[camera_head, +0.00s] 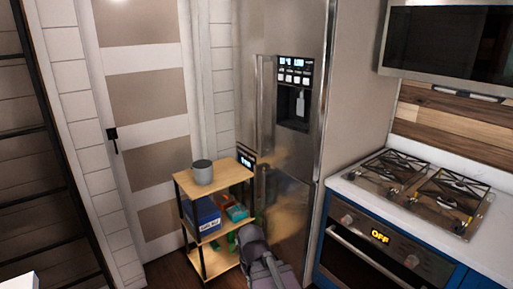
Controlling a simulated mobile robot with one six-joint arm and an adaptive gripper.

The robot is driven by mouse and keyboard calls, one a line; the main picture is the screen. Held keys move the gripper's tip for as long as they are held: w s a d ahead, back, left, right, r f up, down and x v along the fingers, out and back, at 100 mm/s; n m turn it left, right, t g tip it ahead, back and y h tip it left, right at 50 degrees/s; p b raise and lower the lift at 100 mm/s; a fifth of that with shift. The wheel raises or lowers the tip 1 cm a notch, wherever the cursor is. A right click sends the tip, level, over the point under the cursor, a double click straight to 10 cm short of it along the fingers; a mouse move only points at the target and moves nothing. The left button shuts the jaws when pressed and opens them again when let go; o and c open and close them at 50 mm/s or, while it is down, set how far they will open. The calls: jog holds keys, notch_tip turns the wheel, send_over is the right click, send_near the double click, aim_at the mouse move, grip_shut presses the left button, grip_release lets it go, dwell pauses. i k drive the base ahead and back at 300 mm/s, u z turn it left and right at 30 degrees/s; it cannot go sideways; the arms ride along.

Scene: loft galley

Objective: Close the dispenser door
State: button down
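The dispenser door is the stainless refrigerator front (306,155) with the dark dispenser recess (294,107) and lit panel. A tall vertical handle (265,115) runs along its left side. From this angle I cannot tell whether the door stands ajar or flush. My grey arm shows at the bottom centre, in front of the lower refrigerator front and right of the small shelf. I cannot clearly make out my gripper's fingers or whether they hold anything.
A wooden shelf cart (229,175) stands close to the refrigerator's left front. It bears a grey canister (202,172) and a blue box (203,217). The oven (375,252) and counter with a gas cooktop (420,187) are at right. A panelled door (145,100) is at left.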

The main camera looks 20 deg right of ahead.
aim_at(294, 30)
jog(key=k, duration=0.5)
jog(key=u, duration=0.3)
jog(key=i, duration=1.4)
jog(key=z, duration=0.35)
